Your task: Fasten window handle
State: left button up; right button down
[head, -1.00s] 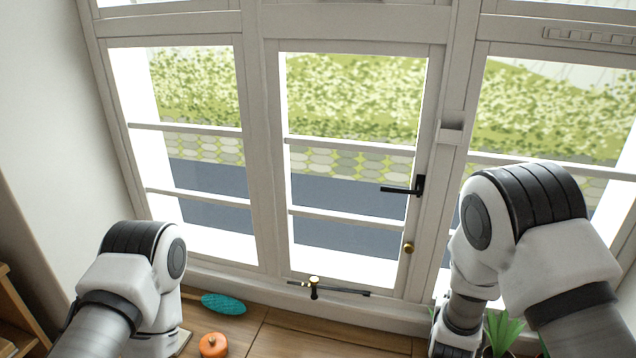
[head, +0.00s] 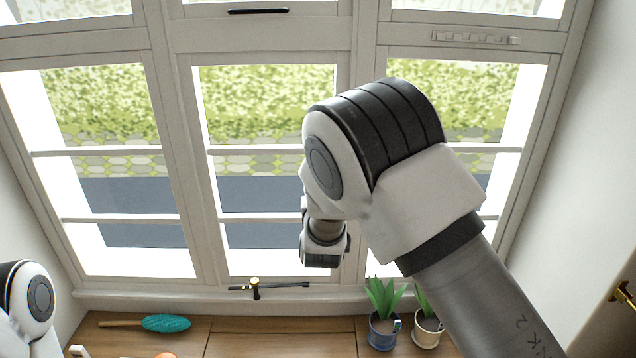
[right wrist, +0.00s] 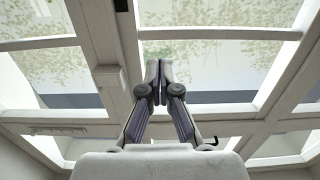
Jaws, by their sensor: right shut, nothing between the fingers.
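The middle window sash (head: 207,170) looks closed in its white frame. My right arm hides the black lever handle on its right edge in the head view. In the right wrist view, which looks upside down, a small black piece at the top edge (right wrist: 121,5) may be part of that handle. A pale block (right wrist: 108,75) sits on the post near it. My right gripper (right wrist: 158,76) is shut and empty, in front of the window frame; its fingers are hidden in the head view. My left arm shows at the lower left, its gripper out of view.
A black window stay with a brass knob (head: 255,287) lies along the bottom rail. On the wooden sill stand a blue plant pot (head: 383,332) and a white pot (head: 428,330). A teal brush (head: 166,323) lies at the left. A black bar (head: 258,11) is on the upper window.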

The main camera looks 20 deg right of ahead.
jog(key=w+d+f+p, duration=0.3)
jog(key=w+f+p, duration=0.1)
jog(key=w, duration=0.4)
jog(key=shift+w+f, duration=0.25)
jog(key=shift+w, duration=0.1)
jog(key=shift+a, duration=0.1)
jog(key=shift+f, duration=0.1)
